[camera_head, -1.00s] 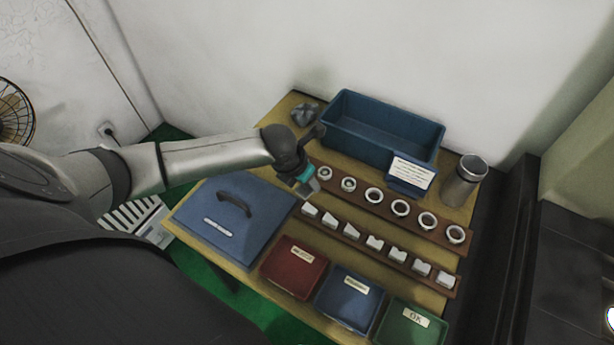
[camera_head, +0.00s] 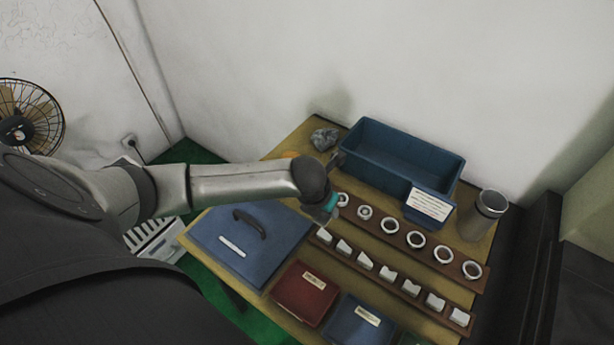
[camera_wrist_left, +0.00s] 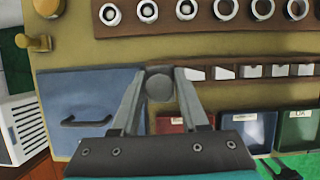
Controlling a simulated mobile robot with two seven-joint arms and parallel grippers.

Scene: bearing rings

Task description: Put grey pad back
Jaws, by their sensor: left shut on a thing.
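The grey pad (camera_wrist_left: 160,86) is a small round grey piece between the fingertips in the left wrist view. My left gripper (camera_wrist_left: 160,84) is shut on it. In the head view my left gripper (camera_head: 325,212) is over the table, near the left ends of the two brown racks, and the pad cannot be made out there. In the wrist view the pad appears just left of the front rack's white blocks (camera_wrist_left: 196,74). Its height above the table is unclear. My right gripper is not in view.
A back rack holds white rings (camera_head: 415,239); a front rack holds white blocks (camera_head: 387,273). A blue bin (camera_head: 440,172), metal cup (camera_head: 482,215) and crumpled grey item (camera_head: 325,138) stand behind. A blue lidded box (camera_head: 225,250), red tray (camera_head: 300,300) and blue tray (camera_head: 352,328) lie in front.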

